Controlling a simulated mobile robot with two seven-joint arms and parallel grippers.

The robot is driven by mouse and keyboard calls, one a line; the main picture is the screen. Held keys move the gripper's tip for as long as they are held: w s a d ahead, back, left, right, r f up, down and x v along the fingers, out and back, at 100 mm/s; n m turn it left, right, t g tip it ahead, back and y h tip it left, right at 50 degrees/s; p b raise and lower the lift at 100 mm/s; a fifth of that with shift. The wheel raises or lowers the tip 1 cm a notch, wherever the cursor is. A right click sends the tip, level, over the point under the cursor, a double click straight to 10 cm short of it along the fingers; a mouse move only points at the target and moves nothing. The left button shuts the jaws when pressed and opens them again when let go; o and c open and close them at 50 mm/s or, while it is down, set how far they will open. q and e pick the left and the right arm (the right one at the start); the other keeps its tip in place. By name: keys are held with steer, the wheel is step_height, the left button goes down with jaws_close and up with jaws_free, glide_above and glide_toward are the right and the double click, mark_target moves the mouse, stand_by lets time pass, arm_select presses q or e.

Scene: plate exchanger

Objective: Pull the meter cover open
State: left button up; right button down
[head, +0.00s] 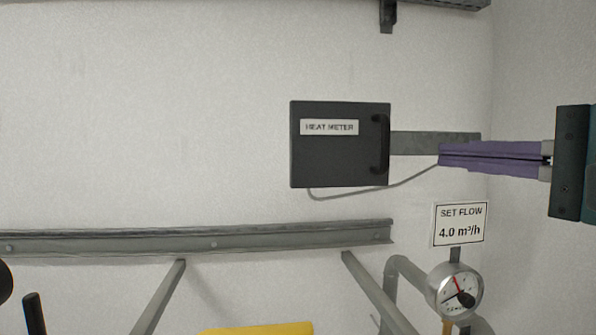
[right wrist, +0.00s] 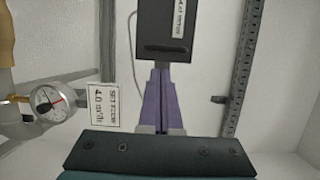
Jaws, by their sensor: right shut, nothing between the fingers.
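The heat meter (head: 330,160) is a dark box on the white wall with a "HEAT METER" label. Its cover looks shut, flat to the front. A black vertical handle (head: 379,144) stands at the cover's right edge. My right gripper (head: 442,155) comes in from the right with its purple fingers closed together and nothing between them. In the head view its tips are right of the handle, apart from it. In the right wrist view the gripper (right wrist: 161,75) points at the box (right wrist: 165,20), its tips just below the handle (right wrist: 165,49). My left gripper is not in view.
A grey bracket (head: 412,143) runs right from the box, and a thin cable hangs below it. A "SET FLOW 4.0 m³/h" sign (head: 460,224) and a round gauge (head: 454,291) are at lower right. A grey rail (head: 200,241) crosses below. The wall left of the box is clear.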

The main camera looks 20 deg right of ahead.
mark_target(345, 145)
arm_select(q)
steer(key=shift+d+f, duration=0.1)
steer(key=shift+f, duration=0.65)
arm_select(e)
steer(key=w, duration=0.8)
steer(key=shift+w+a, duration=0.25)
steer(key=shift+w, duration=0.05)
